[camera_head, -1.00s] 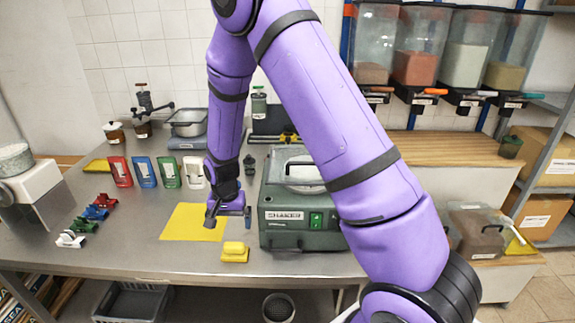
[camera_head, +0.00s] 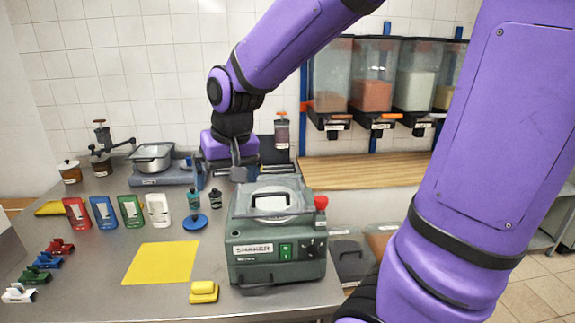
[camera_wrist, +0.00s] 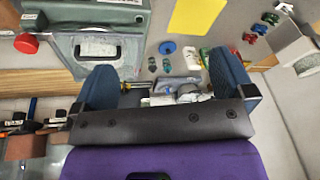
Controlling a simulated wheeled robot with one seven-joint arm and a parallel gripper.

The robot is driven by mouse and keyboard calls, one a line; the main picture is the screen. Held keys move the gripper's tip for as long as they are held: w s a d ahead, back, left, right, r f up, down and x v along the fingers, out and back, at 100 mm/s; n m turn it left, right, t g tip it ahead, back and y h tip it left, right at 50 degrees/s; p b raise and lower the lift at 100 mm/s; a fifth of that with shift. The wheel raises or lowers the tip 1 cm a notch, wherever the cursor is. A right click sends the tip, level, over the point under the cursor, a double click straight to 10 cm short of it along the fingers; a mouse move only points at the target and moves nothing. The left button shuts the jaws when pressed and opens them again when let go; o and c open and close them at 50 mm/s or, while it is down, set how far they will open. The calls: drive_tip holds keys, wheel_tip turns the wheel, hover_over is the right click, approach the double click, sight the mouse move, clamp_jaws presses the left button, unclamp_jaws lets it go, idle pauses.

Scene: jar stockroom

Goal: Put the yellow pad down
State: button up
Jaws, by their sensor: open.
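The yellow pad (camera_head: 203,292), a small block with a raised grip on top, rests on the steel bench near the front edge. It lies just off the near right corner of a flat yellow sheet (camera_head: 161,262), left of the green shaker. My gripper (camera_head: 238,172) is up behind the shaker, well away from the pad. In the wrist view my gripper (camera_wrist: 165,88) has its two blue fingers wide apart, with nothing held between them. The yellow sheet also shows at the top of the wrist view (camera_wrist: 197,14); I cannot see the pad there.
The shaker (camera_head: 276,240) with its clear lid and red knob stands right of the pad. Red, blue, green and white upright holders (camera_head: 130,211) line the bench behind the sheet. Several small coloured blocks (camera_head: 47,262) lie at left. The sheet is bare.

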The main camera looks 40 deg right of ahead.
drive_tip(key=s+d+r+n+t, duration=0.1)
drive_tip(key=s+r, duration=0.2)
drive_tip(key=s, duration=0.4)
drive_tip(key=s+d+r+n+t, duration=0.1)
drive_tip(key=s+r, duration=0.2)
drive_tip(key=s, duration=0.5)
drive_tip(key=shift+s+r+n, duration=0.25)
drive_tip(key=shift+r+n, duration=0.1)
drive_tip(key=shift+n, duration=0.05)
drive_tip(key=shift+w, duration=0.1)
idle(0.3)
